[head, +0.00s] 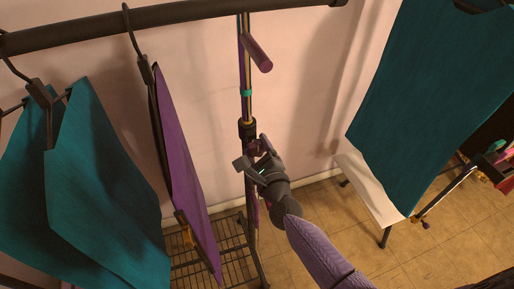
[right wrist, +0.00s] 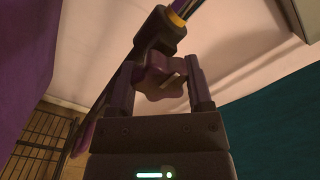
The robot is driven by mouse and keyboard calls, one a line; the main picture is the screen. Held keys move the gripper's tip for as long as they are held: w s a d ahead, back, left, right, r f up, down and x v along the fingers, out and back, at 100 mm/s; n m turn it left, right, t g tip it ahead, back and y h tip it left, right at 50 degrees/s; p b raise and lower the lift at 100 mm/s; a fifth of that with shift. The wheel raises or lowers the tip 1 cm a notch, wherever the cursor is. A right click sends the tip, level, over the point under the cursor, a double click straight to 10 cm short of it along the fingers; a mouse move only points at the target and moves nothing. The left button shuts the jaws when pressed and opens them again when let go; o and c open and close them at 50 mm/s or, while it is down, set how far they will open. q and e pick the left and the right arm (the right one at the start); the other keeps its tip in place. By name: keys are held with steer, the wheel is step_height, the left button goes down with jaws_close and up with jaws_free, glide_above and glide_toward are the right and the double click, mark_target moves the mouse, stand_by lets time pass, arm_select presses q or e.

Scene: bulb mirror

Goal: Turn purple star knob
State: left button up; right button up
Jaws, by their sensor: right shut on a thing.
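The purple star knob (right wrist: 163,76) shows in the right wrist view, on the side of a dark collar (right wrist: 160,32) on the stand's pole. My right gripper (right wrist: 160,70) has a finger on each side of the knob and is shut on it. In the head view my right gripper (head: 254,158) is at the upright pole (head: 246,98), just below the dark collar (head: 247,129). There the gripper hides most of the knob. My left gripper is not in view.
Teal cloths (head: 95,185) and a purple cloth (head: 187,165) hang from a dark rail (head: 180,14) at left. A wire rack (head: 205,255) stands low behind them. A large teal cloth (head: 430,100) hangs at right. Tiled floor (head: 330,225) is open between.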

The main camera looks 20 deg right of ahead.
steer(key=shift+c, duration=1)
steer(key=shift+n, duration=0.4)
steer(key=n+p, duration=0.1)
steer(key=n, duration=0.2)
steer(key=shift+n, duration=0.4)
steer(key=n+p, duration=0.1)
steer(key=n, duration=0.3)
steer(key=shift+n, duration=0.3)
steer(key=n+p, duration=0.1)
steer(key=n, duration=0.3)
steer(key=shift+n, duration=0.3)
steer(key=n+p, duration=0.1)
steer(key=n, duration=0.3)
steer(key=shift+f+n, duration=0.1)
steer(key=shift+n, duration=0.2)
